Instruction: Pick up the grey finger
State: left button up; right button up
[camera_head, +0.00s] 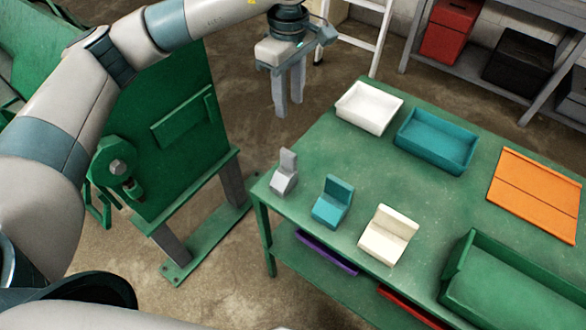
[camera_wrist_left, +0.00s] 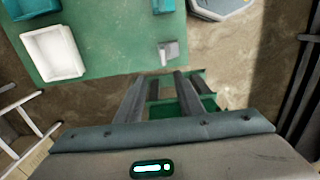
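The grey finger (camera_head: 285,172), a small L-shaped block, stands near the left corner of the green table (camera_head: 330,150). It also shows in the left wrist view (camera_wrist_left: 168,52), beyond the fingertips. A teal finger (camera_head: 332,202) and a white finger (camera_head: 388,236) of similar shape stand in a row to its right. My left gripper (camera_head: 289,108) is open and empty, fingers pointing down, beyond the table's far left edge and apart from the grey finger. Its two fingers also show in the left wrist view (camera_wrist_left: 158,88). My right gripper is not in view.
A white tray (camera_head: 366,104) and a teal tray (camera_head: 430,148) sit at the table's far side. An orange panel (camera_head: 535,195) and a green bin (camera_head: 460,262) lie to the right. A green machine (camera_head: 170,140) stands left of the table. The table's middle is clear.

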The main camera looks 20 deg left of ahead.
pick_arm(q)
jog(key=p, duration=0.5)
send_over(288, 152)
jog(key=f, duration=1.1)
jog(key=shift+w+f, duration=0.15)
jog(key=shift+w, duration=0.15)
jog(key=shift+f, duration=0.45)
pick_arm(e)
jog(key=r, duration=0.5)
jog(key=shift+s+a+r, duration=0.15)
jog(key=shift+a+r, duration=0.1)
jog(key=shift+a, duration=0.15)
pick_arm(q)
jog(key=shift+p, duration=0.3)
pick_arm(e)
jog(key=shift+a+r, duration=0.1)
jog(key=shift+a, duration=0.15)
